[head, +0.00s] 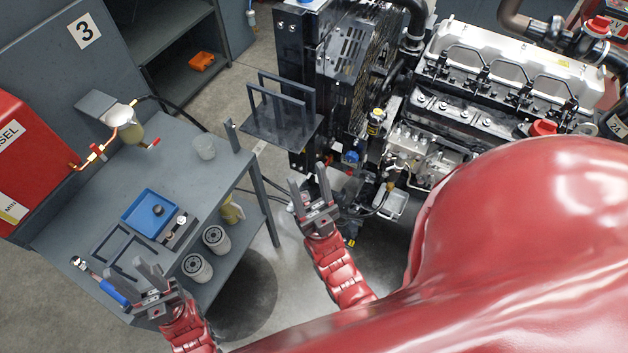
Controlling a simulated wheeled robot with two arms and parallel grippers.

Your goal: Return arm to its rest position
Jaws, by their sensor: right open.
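My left gripper (149,267) is over the front edge of the grey workbench, at the lower left of the head view. Its two fingers stand apart with nothing seen between them. A blue-handled tool (113,292) lies on the bench just left of it. My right gripper (308,180) is open and empty. It is held up in the gap between the bench and the diesel engine (470,100), in front of the engine's lower side. It looks clear of both.
The grey workbench (185,165) carries a blue tray (150,214), a clear cup (204,147) and a filter bowl (125,128). Two white filters (197,268) stand on its lower shelf. A black bracket shelf (282,125) juts from the engine side. Floor shows between bench and engine.

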